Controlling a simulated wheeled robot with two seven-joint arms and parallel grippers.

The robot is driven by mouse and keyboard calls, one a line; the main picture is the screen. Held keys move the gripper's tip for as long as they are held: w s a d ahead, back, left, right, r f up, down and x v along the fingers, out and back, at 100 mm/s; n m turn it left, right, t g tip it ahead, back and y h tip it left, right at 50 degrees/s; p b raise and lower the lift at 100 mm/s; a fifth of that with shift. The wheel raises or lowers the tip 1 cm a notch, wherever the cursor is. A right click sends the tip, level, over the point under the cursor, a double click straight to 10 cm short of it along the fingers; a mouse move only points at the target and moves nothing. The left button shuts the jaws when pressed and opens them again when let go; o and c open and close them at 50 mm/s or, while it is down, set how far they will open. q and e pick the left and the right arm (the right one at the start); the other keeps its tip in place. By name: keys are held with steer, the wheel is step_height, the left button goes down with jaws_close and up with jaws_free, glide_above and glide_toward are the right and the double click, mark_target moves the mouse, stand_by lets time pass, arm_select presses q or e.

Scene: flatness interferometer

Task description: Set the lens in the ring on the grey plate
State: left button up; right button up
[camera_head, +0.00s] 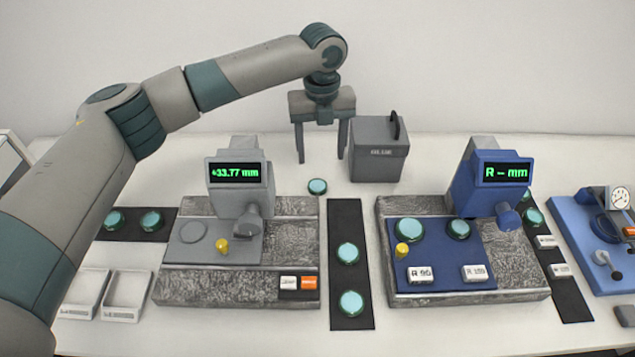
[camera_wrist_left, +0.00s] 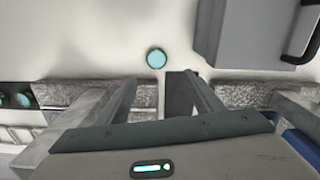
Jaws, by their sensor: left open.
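A teal lens (camera_head: 317,186) with a dark rim lies alone on the white table behind the dark strip. It also shows in the left wrist view (camera_wrist_left: 156,58), just beyond my fingertips. My left gripper (camera_head: 321,158) is open and empty, pointing down above the table near this lens, with a gap to it. The grey plate (camera_head: 182,256) lies on the left stone block under the grey gauge head. Its ring (camera_head: 193,231) is a round outline at the plate's left side and looks empty. A yellow knob (camera_head: 222,245) stands beside the ring. My right gripper is not in view.
A grey box with a black handle (camera_head: 378,150) stands right of my left gripper. The grey gauge head (camera_head: 239,180) reads about +33.77 mm. A blue plate (camera_head: 445,277) on the right block carries lenses. More lenses lie on dark strips (camera_head: 347,275). White trays (camera_head: 127,296) sit front left.

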arm_select(q)
steer(key=p, duration=0.1)
glide_above(318, 185)
steer(key=f, duration=0.4)
steer(key=shift+s+d+f, duration=0.1)
steer(key=shift+s+d, duration=0.05)
steer(key=shift+d, duration=0.15)
steer(key=shift+f, duration=0.75)
steer(key=shift+p, duration=0.35)
steer(key=shift+a+f+p, duration=0.15)
steer(key=shift+f+p, duration=0.4)
steer(key=f+p, duration=0.1)
steer(key=f, duration=0.2)
steer(key=shift+a+p, duration=0.2)
steer(key=shift+p, duration=0.1)
steer(key=shift+f, duration=0.55)
